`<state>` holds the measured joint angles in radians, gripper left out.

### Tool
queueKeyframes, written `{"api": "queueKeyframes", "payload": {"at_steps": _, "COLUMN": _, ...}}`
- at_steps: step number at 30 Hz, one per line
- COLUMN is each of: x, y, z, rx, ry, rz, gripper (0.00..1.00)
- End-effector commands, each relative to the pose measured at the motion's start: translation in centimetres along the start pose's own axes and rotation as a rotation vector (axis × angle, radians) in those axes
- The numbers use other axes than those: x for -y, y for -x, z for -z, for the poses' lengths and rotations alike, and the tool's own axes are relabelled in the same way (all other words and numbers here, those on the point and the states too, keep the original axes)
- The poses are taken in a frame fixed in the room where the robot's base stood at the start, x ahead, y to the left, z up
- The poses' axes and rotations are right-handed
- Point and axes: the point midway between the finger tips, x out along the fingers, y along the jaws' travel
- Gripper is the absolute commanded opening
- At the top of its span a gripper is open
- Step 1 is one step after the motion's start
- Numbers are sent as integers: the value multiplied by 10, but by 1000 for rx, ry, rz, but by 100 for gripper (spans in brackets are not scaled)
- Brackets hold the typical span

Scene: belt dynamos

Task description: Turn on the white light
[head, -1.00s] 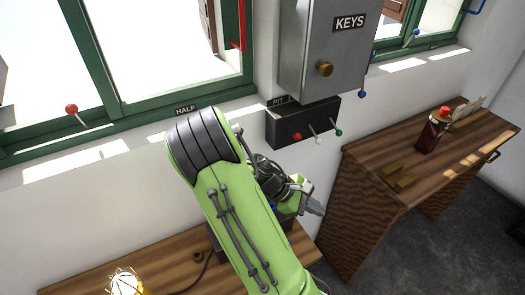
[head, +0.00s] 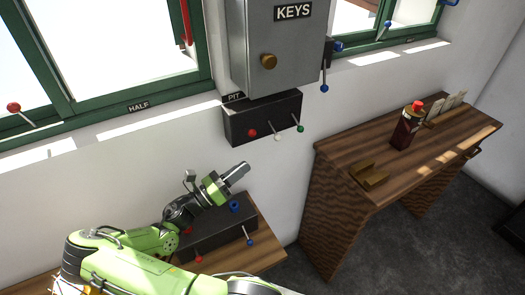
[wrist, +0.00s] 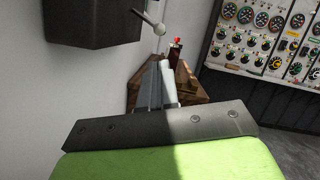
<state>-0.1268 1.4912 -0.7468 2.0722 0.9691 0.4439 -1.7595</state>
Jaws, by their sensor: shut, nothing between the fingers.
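A dark box labelled PIT (head: 236,128) is fixed to the wall under the grey KEYS cabinet. It carries levers with a red knob (head: 252,133), a white knob (head: 278,138) and a green knob (head: 300,128). The white-knobbed lever (wrist: 160,29) hangs from the dark box in the wrist view, above and beyond the fingertips. My gripper (head: 237,174) is shut and empty. It points up and right, below and left of the white knob, apart from it. Its closed fingers show in the wrist view (wrist: 160,88). No lit white light is identifiable.
A lower box (head: 222,237) with red and blue levers sits beneath my wrist, on a wooden desk. The KEYS cabinet (head: 270,50) hangs above. A wooden table (head: 340,160) with a red-capped bottle (head: 407,127) stands right. A gauge panel (wrist: 265,38) is in the wrist view.

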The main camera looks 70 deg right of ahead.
Motion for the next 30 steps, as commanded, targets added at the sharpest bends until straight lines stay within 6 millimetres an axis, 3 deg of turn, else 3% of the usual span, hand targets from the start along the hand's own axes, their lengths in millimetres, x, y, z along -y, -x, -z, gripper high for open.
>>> {"api": "queueKeyframes", "payload": {"at_steps": 4, "x": 1, "y": -16, "z": 0, "rx": -2, "ry": 0, "rz": 5, "gripper": 0}}
{"api": "queueKeyframes", "payload": {"at_steps": 12, "x": 2, "y": -73, "z": 0, "rx": -4, "ry": 0, "rz": 6, "gripper": 0}}
{"api": "queueKeyframes", "payload": {"at_steps": 16, "x": 2, "y": -92, "z": 1, "rx": -3, "ry": 0, "rz": 4, "gripper": 0}}
{"api": "queueKeyframes", "payload": {"at_steps": 30, "x": 0, "y": -100, "z": 0, "rx": -2, "ry": 1, "rz": 0, "gripper": 0}}
